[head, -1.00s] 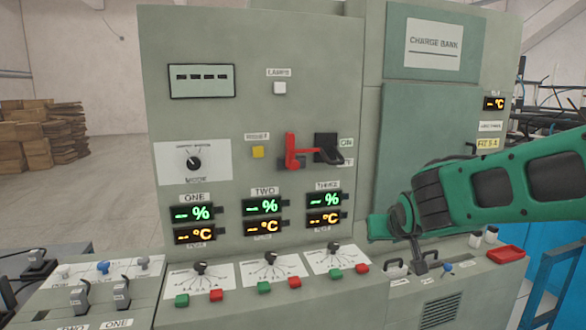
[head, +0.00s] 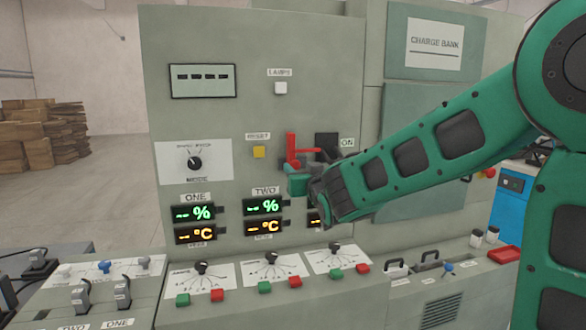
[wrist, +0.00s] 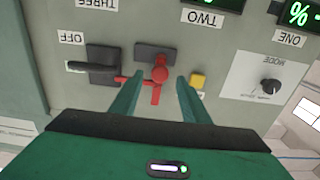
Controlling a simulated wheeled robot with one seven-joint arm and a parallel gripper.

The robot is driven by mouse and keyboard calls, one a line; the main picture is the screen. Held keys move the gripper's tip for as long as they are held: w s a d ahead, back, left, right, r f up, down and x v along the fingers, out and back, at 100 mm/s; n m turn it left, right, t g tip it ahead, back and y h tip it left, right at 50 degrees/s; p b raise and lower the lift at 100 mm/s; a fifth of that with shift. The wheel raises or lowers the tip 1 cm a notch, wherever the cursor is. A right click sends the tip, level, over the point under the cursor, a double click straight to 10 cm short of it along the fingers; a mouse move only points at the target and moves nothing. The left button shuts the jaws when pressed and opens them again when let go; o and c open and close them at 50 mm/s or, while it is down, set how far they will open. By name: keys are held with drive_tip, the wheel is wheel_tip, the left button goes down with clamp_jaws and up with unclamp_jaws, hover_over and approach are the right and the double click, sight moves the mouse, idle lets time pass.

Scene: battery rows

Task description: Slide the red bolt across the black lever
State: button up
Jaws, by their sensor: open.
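The red bolt (head: 291,147) is on the upright panel, with its upright part and a bar reaching right toward the black lever (head: 327,142). In the wrist view, which is upside down, the red bolt (wrist: 160,74) shows between and just beyond my fingers, and its thin bar reaches the black lever (wrist: 92,67). My gripper (head: 298,184) is just below the bolt in the head view and hides its lower part. In the wrist view my gripper (wrist: 157,100) is open and empty, and no touch on the bolt can be made out.
A yellow button (head: 259,152) sits left of the bolt. The mode dial (head: 195,162) is further left. Displays (head: 263,205) and knobs (head: 271,258) lie below. My arm covers much of the right cabinet.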

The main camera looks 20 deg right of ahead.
sight(296, 165)
drive_tip(key=shift+w, duration=2.55)
clamp_jaws()
